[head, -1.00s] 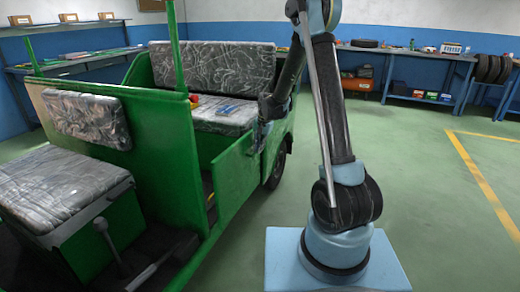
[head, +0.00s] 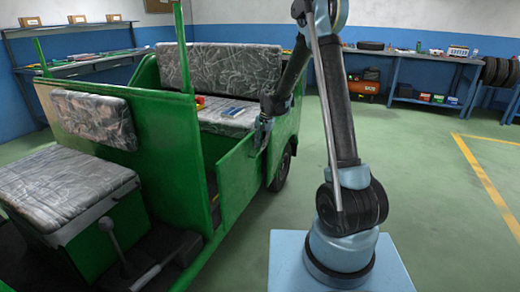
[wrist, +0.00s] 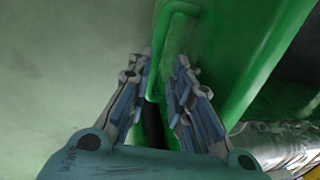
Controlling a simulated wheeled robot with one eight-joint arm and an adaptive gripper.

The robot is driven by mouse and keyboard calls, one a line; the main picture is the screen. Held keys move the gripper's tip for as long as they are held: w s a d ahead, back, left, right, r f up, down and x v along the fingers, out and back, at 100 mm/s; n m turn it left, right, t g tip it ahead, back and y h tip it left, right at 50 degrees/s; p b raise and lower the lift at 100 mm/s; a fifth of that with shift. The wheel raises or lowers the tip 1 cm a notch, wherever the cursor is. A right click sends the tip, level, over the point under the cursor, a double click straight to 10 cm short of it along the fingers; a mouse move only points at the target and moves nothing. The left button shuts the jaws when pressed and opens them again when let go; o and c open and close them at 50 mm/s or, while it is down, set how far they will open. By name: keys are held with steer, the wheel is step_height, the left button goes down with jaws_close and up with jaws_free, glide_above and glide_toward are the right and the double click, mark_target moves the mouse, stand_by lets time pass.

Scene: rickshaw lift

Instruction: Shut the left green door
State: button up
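The green door (head: 238,182) is a low panel on the near side of the green rickshaw, beside its front post, in the head view. Whether it stands ajar is hard to tell. My gripper (head: 262,132) is at the upper far edge of this door. In the wrist view, the open fingers of my gripper (wrist: 160,80) are on either side of a thin green bar (wrist: 160,40) that runs along a green panel (wrist: 225,50). A gap shows between the fingers and I cannot tell whether either one touches the bar.
Silver patterned seats (head: 235,70) fill the rickshaw (head: 165,135). A control lever (head: 110,232) stands at its front. Workbenches (head: 430,65) line the walls. The green floor (head: 420,150) to the right is clear.

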step_height(320, 180, up, 10)
steer(key=d, duration=0.1)
steer(key=shift+s+d+f, duration=0.2)
steer(key=shift+s+d, duration=0.1)
steer(key=shift+d, duration=0.1)
steer(key=s+d+r+n, duration=0.1)
steer(key=s+d+r, duration=0.3)
steer(key=s+d, duration=0.55)
steer(key=s+d+r+n, duration=0.1)
steer(key=s+d+r, duration=0.5)
steer(key=s, duration=0.6)
steer(key=s+d+f+n+h, duration=0.1)
steer(key=s+d+f, duration=0.3)
steer(key=s, duration=0.6)
steer(key=s+d+f+n+t+h, duration=0.1)
steer(key=s+d+f, duration=0.4)
steer(key=s, duration=0.5)
steer(key=shift+s+f, duration=0.25)
steer(key=shift+f, duration=0.25)
steer(key=shift+d, duration=0.1)
